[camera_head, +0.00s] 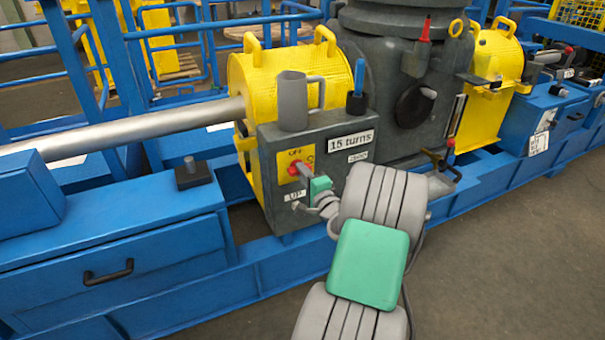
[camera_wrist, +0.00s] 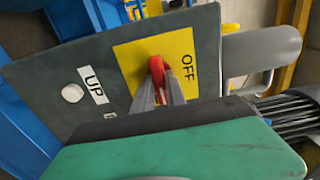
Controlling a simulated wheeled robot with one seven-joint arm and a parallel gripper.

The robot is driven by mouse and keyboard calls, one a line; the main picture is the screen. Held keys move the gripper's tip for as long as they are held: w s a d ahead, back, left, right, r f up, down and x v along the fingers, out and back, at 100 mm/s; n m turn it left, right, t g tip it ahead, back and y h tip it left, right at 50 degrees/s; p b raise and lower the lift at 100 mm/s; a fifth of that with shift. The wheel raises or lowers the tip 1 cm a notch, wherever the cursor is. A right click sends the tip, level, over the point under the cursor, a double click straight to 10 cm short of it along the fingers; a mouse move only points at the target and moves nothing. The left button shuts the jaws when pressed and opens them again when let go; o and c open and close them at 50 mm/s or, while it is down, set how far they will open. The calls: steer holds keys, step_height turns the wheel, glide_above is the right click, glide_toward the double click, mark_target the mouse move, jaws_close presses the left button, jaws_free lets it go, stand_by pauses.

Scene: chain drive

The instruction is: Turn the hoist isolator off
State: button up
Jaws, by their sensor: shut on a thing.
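The hoist isolator is a red handle (camera_head: 293,170) on a yellow plate (camera_head: 295,154) marked OFF, on the front of a dark grey box (camera_head: 335,140). In the wrist view the red handle (camera_wrist: 157,66) stands out from the yellow plate (camera_wrist: 130,58). My gripper (camera_head: 302,170) reaches the box front from the right, and its fingers (camera_wrist: 163,88) are shut on the red handle. The fingers hide part of the handle, and I cannot tell its exact angle. The OFF lettering (camera_wrist: 188,67) is readable beside it.
An UP label (camera_head: 294,195) and a pale button (camera_wrist: 72,93) sit beside the plate. A grey cup-shaped part (camera_head: 292,100) and a blue-handled tool (camera_head: 357,90) stand on the box. A blue cabinet (camera_head: 110,250) is at left; the floor at right is clear.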

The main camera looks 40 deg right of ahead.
jaws_close()
steer(key=shift+f+n+b, duration=0.1)
steer(key=shift+n+b, duration=0.2)
steer(key=shift+b, duration=0.15)
steer(key=n+b, duration=1.7)
steer(key=b, duration=0.2)
steer(key=shift+b, duration=0.3)
steer(key=shift+n, duration=0.3)
steer(key=o, duration=0.7)
jaws_free()
